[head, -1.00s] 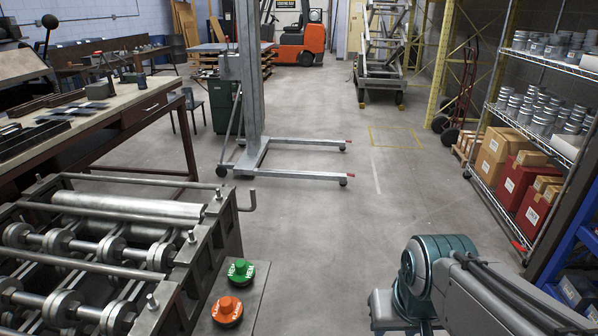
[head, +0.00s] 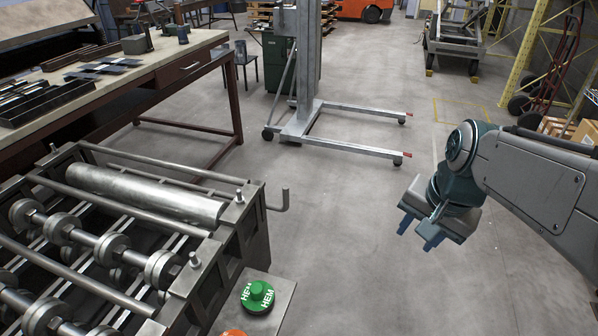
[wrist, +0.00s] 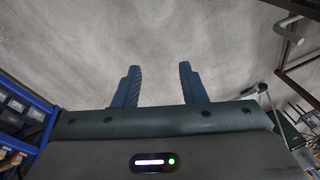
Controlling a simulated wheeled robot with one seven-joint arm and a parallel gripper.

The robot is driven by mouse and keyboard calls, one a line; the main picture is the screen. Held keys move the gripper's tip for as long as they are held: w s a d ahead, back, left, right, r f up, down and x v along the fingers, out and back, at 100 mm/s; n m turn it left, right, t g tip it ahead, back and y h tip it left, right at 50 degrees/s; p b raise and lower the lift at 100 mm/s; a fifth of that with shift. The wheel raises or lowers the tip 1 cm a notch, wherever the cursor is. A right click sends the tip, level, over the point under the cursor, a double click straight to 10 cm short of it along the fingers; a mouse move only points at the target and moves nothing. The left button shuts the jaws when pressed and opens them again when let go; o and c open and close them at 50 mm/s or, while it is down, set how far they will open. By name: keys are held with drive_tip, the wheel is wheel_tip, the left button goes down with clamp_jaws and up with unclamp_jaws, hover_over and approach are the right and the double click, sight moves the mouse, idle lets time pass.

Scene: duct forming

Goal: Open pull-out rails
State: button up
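A metal roll-forming machine (head: 255,235) stands at the lower left of the head view, with rollers, shafts and long bars across its top. A thin bar with a bent, hooked end (head: 284,203) sticks out past its far right corner. A similar hooked bar end shows at the upper right of the wrist view (wrist: 289,30). I cannot tell which parts are the pull-out rails. My gripper (head: 417,236) is to the right of the machine, above bare floor, apart from it. In the wrist view its two blue fingers (wrist: 158,80) are spread with nothing between them.
A green HEM button (head: 258,296) and part of an orange one (head: 232,333) sit beside the machine. A workbench (head: 190,65) is at the upper left. A grey lift stand (head: 310,125) with floor legs stands beyond. The floor between the machine and my arm is clear.

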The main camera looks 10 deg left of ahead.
drive_tip(key=w+a+r+m+g+y, duration=0.1)
drive_tip(key=w+a+m+y, duration=0.1)
drive_tip(key=w+a+m, duration=0.7)
drive_tip(key=m+g+y+b, duration=0.1)
drive_tip(key=m+g, duration=0.1)
drive_tip(key=m, duration=0.1)
approach(284, 204)
drive_tip(key=x, duration=0.5)
drive_tip(key=a+x, duration=0.1)
drive_tip(key=x, duration=0.1)
drive_tip(key=shift+w+a+f, duration=0.15)
drive_tip(key=shift+w+a, duration=0.1)
drive_tip(key=shift+c, duration=0.4)
clamp_jaws()
